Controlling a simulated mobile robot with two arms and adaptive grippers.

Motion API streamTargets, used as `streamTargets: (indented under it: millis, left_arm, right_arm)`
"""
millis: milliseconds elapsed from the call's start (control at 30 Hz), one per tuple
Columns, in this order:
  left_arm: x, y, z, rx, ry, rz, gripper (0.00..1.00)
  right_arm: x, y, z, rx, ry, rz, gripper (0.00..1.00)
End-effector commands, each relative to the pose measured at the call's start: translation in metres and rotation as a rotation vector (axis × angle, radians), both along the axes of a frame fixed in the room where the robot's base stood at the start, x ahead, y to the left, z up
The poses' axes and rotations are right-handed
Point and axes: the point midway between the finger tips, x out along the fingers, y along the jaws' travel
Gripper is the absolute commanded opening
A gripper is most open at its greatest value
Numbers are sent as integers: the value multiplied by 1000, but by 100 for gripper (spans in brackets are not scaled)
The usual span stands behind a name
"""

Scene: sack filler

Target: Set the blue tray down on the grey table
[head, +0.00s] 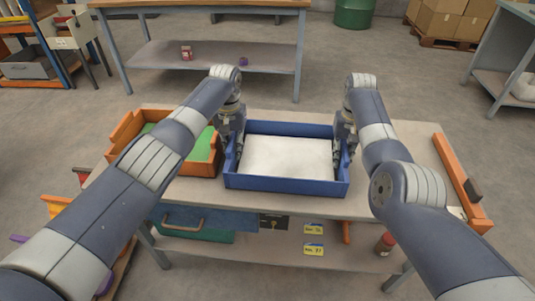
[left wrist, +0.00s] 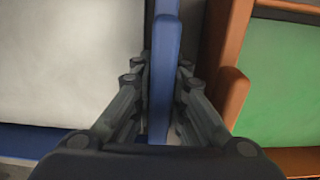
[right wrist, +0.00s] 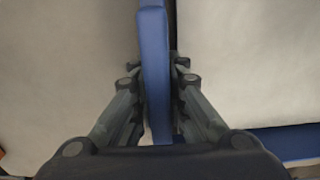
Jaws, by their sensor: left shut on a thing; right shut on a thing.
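The blue tray (head: 286,185), with a pale whitish flat inside, is over the middle of the grey table (head: 412,145). It looks level; whether its underside touches the table top cannot be told. My left gripper (head: 238,150) is shut on the tray's left wall, which shows between its fingers in the left wrist view (left wrist: 165,75). My right gripper (head: 342,150) is shut on the tray's right wall, which shows between its fingers in the right wrist view (right wrist: 155,65).
An orange tray (head: 124,132) with a green inside stands close to the blue tray's left. An orange-edged piece (head: 452,170) lies at the table's right edge. Table top is clear right of the blue tray. A lower shelf (head: 345,262) holds a red bottle (head: 385,244).

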Motion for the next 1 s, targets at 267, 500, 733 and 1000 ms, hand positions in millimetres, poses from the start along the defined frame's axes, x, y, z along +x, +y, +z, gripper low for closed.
streamTargets:
  millis: [267,500,733,1000]
  left_arm:
    - [0,0,-1,0,0,0,33]
    - [0,0,3,0,-1,0,33]
    - [1,0,40,-2,-5,-2,33]
    - [1,0,95,-1,-3,0,33]
  right_arm:
    - [0,0,-1,0,0,0,33]
    - [0,0,-1,0,0,0,33]
    - [0,0,-1,0,0,0,33]
    - [0,0,-1,0,0,0,33]
